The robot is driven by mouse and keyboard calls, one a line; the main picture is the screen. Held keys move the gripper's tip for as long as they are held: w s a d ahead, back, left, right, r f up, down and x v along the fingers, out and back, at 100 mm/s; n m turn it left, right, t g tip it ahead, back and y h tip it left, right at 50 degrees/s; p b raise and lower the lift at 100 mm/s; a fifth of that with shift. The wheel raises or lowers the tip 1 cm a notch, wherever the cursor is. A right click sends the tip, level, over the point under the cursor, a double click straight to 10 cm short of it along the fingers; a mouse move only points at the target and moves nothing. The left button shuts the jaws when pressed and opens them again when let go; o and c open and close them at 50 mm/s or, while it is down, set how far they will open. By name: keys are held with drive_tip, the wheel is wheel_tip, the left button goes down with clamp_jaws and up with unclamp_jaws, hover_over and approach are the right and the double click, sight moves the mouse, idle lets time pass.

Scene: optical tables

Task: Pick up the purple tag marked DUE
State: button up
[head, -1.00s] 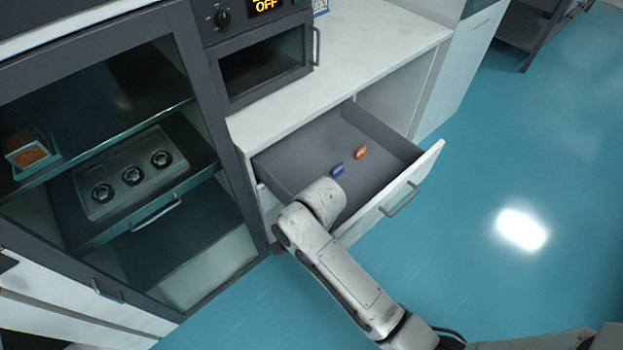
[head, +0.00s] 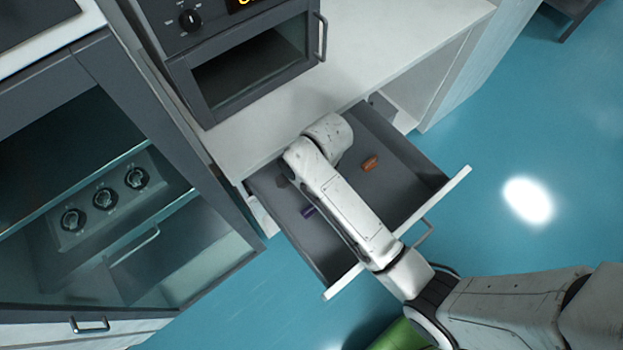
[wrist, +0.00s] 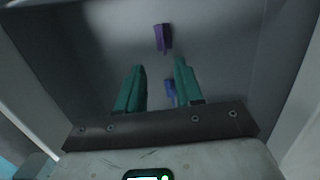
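The purple tag (head: 308,211) lies on the floor of the open grey drawer (head: 418,182), just left of my arm in the head view. In the wrist view the purple tag (wrist: 162,38) lies beyond my fingertips, near the top centre. My gripper (wrist: 159,66) is open, its two teal fingers apart with nothing held. A blue tag (wrist: 171,92) shows on the drawer floor between the fingers, closer to the palm and partly covered. My arm hides the gripper and the blue tag in the head view. The lettering on the tags is too small to read.
An orange tag (head: 370,163) lies in the drawer to the right of my arm. The drawer's walls and white front (head: 450,190) surround the tags. A white counter (head: 400,40) with an oven-like unit (head: 250,60) stands behind, and a glass-fronted cabinet (head: 110,140) at left.

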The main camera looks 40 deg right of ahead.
hover_over(310, 207)
drive_tip(key=f, duration=0.3)
drive_tip(key=d+f, duration=0.1)
drive_tip(key=f, duration=0.1)
drive_tip(key=shift+s+f, duration=0.1)
drive_tip(key=shift+w+a+f, duration=0.1)
drive_tip(key=shift+a+f, duration=0.05)
drive_tip(key=shift+f, duration=0.75)
drive_tip(key=shift+w+a+f, duration=0.1)
drive_tip(key=shift+a+f, duration=0.05)
drive_tip(key=shift+f, duration=0.7)
drive_tip(key=shift+a+f, duration=0.15)
drive_tip(key=shift+f, duration=0.75)
drive_tip(key=shift+c, duration=0.5)
clamp_jaws()
